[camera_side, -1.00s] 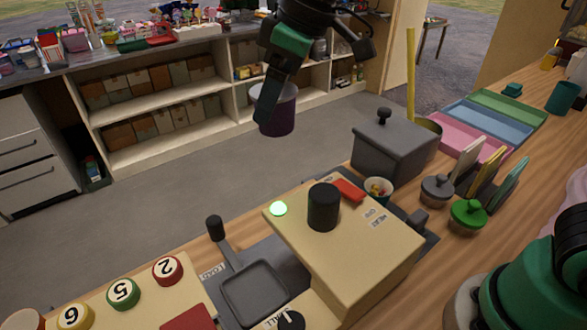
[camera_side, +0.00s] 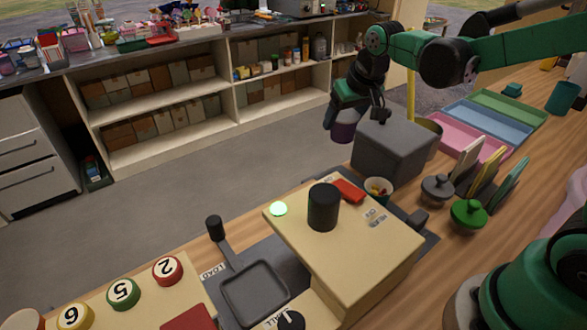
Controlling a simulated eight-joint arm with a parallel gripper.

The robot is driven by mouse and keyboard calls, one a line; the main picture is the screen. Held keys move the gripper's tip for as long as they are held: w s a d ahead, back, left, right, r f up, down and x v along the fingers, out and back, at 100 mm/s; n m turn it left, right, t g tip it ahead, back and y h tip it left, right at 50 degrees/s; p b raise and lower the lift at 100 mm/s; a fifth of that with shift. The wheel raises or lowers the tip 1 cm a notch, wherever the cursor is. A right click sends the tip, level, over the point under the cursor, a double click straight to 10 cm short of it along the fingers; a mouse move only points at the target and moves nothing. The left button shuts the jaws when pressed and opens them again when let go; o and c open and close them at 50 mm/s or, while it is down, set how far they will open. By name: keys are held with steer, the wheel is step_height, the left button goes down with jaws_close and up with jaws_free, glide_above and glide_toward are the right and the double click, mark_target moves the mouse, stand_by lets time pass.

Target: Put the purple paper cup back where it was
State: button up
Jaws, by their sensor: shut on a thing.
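The purple paper cup (camera_side: 343,131) is held in my gripper (camera_side: 345,112), which is shut on it. The cup hangs just left of the grey lidded box, and in the picture its side borders the box's left edge. I cannot tell how high it is above the counter or whether it touches the box. My gripper's fingers hide the cup's upper part.
The grey box (camera_side: 395,152) stands close to the cup. A small cup of sweets (camera_side: 377,190) and a beige machine (camera_side: 345,245) with a black knob (camera_side: 323,207) are nearer. Pink (camera_side: 467,137), blue (camera_side: 490,120) and green (camera_side: 510,103) trays lie at the right.

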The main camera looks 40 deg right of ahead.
step_height(320, 180, down, 10)
steer(key=shift+r, duration=0.25)
steer(key=shift+f, duration=0.1)
steer(key=o, duration=1.1)
steer(key=v, duration=1.2)
steer(key=s+a, duration=0.1)
steer(key=s, duration=0.1)
steer(key=s+a+n+t, duration=0.1)
steer(key=s, duration=0.1)
steer(key=s+a+n+t+y, duration=0.1)
steer(key=s, duration=0.1)
steer(key=shift+s+a, duration=0.15)
steer(key=shift+a, duration=0.25)
